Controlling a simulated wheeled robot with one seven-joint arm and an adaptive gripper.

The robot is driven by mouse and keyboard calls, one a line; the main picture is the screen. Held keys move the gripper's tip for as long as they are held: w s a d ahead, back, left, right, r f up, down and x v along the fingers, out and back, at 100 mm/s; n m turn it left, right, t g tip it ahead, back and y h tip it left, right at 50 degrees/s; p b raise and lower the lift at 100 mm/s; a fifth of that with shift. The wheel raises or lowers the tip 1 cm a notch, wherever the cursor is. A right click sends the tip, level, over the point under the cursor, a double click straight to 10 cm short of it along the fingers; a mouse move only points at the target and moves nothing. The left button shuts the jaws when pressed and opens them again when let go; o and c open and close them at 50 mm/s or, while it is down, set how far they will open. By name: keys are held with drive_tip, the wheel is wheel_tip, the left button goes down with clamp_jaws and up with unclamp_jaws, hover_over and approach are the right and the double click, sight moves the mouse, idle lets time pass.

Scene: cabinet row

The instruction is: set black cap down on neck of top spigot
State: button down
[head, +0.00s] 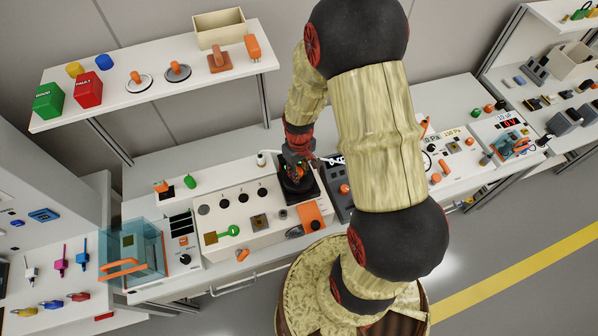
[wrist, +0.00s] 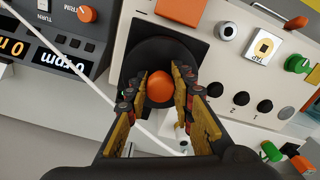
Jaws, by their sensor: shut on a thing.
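In the wrist view, my gripper (wrist: 159,92) has its fingers on either side of an orange ball knob (wrist: 161,86) and is shut on it. Behind the knob is a black round piece (wrist: 160,50), which looks like the black cap. It lies over a dark square plate (wrist: 196,47) on the white panel. I cannot tell whether it touches the plate, and any neck beneath it is hidden. In the head view, my gripper (head: 297,172) points down over the dark plate (head: 303,197). I cannot clearly identify the top spigot.
A grey console (wrist: 62,35) is close on the other side. A white cable (wrist: 62,87) crosses nearby. A shelf (head: 130,105) holds coloured boxes behind.

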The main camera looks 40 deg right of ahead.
drive_tip(key=shift+s+f, duration=0.15)
drive_tip(key=shift+f, duration=0.05)
drive_tip(key=c, duration=1.5)
unclamp_jaws()
drive_tip(key=shift+o, duration=0.2)
drive_tip(key=shift+r, duration=0.1)
wheel_tip(320, 180, up, 12)
